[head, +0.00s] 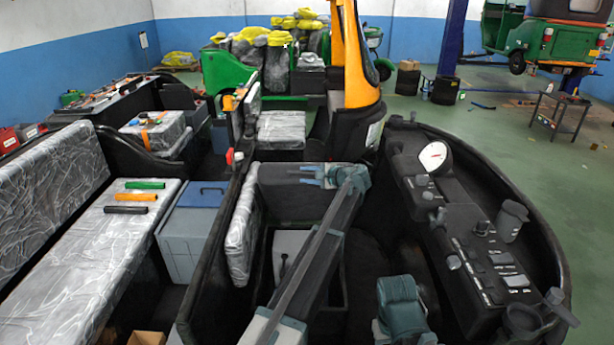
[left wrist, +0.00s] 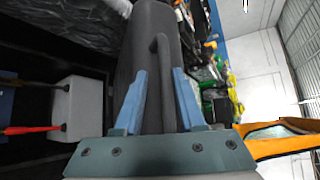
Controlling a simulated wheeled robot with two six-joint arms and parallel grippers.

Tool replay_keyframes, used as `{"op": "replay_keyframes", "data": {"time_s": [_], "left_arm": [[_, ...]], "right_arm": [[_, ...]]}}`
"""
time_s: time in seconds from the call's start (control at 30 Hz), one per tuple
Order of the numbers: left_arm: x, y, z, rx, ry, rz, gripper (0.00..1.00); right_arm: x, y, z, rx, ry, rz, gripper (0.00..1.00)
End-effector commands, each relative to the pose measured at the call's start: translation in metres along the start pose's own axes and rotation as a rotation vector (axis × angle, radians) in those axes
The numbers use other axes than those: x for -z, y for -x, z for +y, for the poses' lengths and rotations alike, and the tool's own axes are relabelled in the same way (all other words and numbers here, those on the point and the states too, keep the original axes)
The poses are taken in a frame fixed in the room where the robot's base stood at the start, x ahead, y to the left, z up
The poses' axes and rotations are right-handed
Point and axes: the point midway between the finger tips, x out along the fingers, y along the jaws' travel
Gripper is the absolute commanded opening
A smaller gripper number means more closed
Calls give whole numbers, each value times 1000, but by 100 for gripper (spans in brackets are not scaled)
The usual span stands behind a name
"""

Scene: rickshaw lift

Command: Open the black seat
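The black seat (head: 285,207) shows in the head view as a dark padded panel in the middle, apparently standing on edge, with a dark recess in front of it. My left gripper (head: 304,175) is at its top edge, its blue fingers pointing left. In the left wrist view a dark grey padded block, which looks like the seat (left wrist: 150,22), carries a bar-like handle (left wrist: 165,75). The handle lies between the two spread fingers of my left gripper (left wrist: 158,95), with gaps visible at the sides.
A grey box (head: 290,245) with a black lever sits in the recess. A control console with a white gauge (head: 433,156) is at the right. A wrapped bench (head: 110,235) with coloured cylinders is at the left. An orange pillar (head: 358,65) stands behind.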

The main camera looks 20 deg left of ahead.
Motion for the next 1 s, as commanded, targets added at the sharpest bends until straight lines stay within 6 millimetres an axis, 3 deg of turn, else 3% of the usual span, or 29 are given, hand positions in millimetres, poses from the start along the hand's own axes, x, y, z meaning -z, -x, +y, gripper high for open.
{"op": "replay_keyframes", "data": {"time_s": [0.47,1.0], "left_arm": [[0,8,0,-3,0,2,47],[-1,114,-2,0,-1,2,47]], "right_arm": [[0,4,0,0,0,0,50],[-2,40,4,0,0,0,50]]}}
